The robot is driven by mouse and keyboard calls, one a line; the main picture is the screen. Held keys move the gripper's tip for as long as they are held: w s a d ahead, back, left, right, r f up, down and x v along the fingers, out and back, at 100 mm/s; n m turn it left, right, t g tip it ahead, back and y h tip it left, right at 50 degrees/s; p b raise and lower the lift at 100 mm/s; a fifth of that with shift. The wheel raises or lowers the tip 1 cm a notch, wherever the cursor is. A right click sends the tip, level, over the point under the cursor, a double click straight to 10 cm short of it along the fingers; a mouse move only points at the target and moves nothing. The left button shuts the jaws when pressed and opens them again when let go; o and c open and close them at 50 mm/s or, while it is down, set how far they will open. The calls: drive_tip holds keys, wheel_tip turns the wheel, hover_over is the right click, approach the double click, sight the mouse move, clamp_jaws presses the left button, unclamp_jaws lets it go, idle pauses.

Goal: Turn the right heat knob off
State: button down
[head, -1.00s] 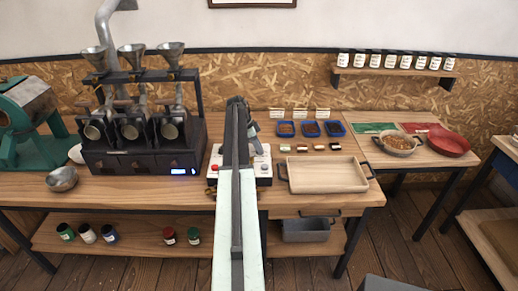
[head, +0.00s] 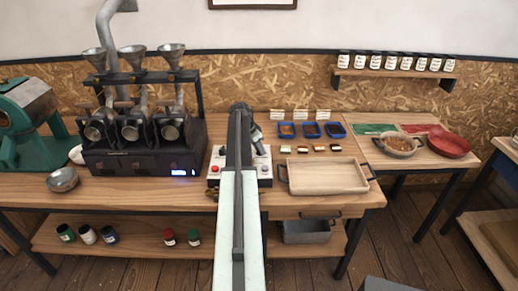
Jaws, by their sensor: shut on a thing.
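A white control box (head: 264,180) sits on the bench behind my arm. My arm covers the middle of the box. My gripper (head: 257,143) is low over the box's right back part, just past the arm's end. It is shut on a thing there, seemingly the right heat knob. The fingertips and knob are mostly hidden, so the knob's setting cannot be read.
A black roaster (head: 135,160) with three funnels and a lit display stands close on the left. A wooden tray (head: 325,188) lies on the right, with blue dishes (head: 311,130) behind it. A metal bowl (head: 62,180) sits at the far left front.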

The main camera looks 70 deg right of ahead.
sight(257, 158)
drive_tip(key=n+t, duration=0.1)
drive_tip(key=n, duration=0.2)
drive_tip(key=n+t, duration=0.1)
drive_tip(key=n, duration=0.2)
drive_tip(key=shift+s+a+n+h, duration=0.1)
drive_tip(key=shift+s+n+h, duration=0.1)
drive_tip(key=shift+n+h, duration=0.15)
drive_tip(key=shift+t, duration=0.3)
drive_tip(key=c, duration=1)
unclamp_jaws()
drive_tip(key=p+v, duration=0.7)
drive_tip(key=shift+a+r, duration=0.15)
drive_tip(key=shift+r, duration=0.2)
drive_tip(key=shift+w, duration=0.1)
